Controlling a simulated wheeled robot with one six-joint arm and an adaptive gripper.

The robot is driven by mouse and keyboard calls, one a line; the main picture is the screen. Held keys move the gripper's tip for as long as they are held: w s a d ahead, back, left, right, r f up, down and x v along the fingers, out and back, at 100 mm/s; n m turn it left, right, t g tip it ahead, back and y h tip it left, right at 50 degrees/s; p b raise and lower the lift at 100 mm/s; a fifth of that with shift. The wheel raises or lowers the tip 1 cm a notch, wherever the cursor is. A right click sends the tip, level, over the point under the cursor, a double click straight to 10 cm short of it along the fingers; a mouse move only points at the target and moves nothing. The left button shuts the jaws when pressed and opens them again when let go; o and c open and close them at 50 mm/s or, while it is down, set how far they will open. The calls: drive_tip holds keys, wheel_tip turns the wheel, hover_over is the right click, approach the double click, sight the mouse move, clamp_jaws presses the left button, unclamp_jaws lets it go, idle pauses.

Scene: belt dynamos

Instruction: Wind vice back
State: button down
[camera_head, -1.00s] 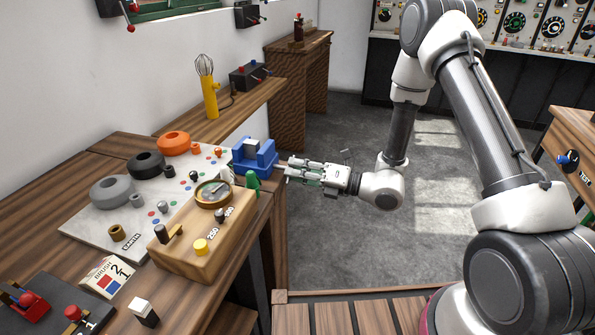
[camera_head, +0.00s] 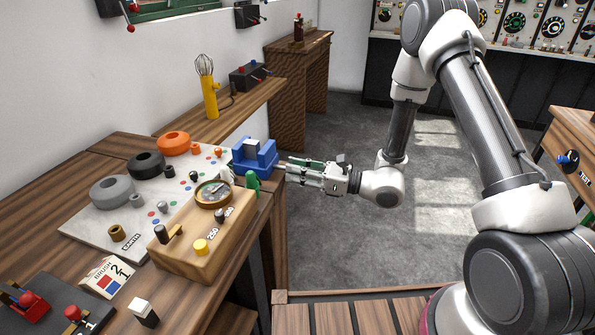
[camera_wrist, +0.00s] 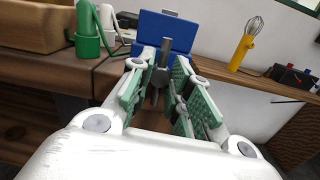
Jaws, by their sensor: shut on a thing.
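The blue vice (camera_head: 255,157) sits on the right edge of the wooden bench, and its blue body shows at the top of the wrist view (camera_wrist: 167,32). My gripper (camera_head: 285,169) reaches it from the right, level with its front side. In the wrist view, a dark grey vice handle with its screw (camera_wrist: 156,80) lies between the two green-padded fingers of my gripper (camera_wrist: 160,62). The fingers are shut on this handle. The exact contact at the fingertips is partly hidden.
A wooden meter box (camera_head: 207,235) and a green object (camera_head: 252,182) stand close in front of the vice. A white board (camera_head: 125,215) with grey, black and orange rings lies left. A yellow-handled whisk (camera_head: 210,95) stands behind. The floor at right is clear.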

drive_tip(key=n, duration=0.5)
idle(0.5)
drive_tip(key=c, duration=1.3)
unclamp_jaws()
drive_tip(key=v, duration=1.2)
drive_tip(key=shift+w+r, duration=0.1)
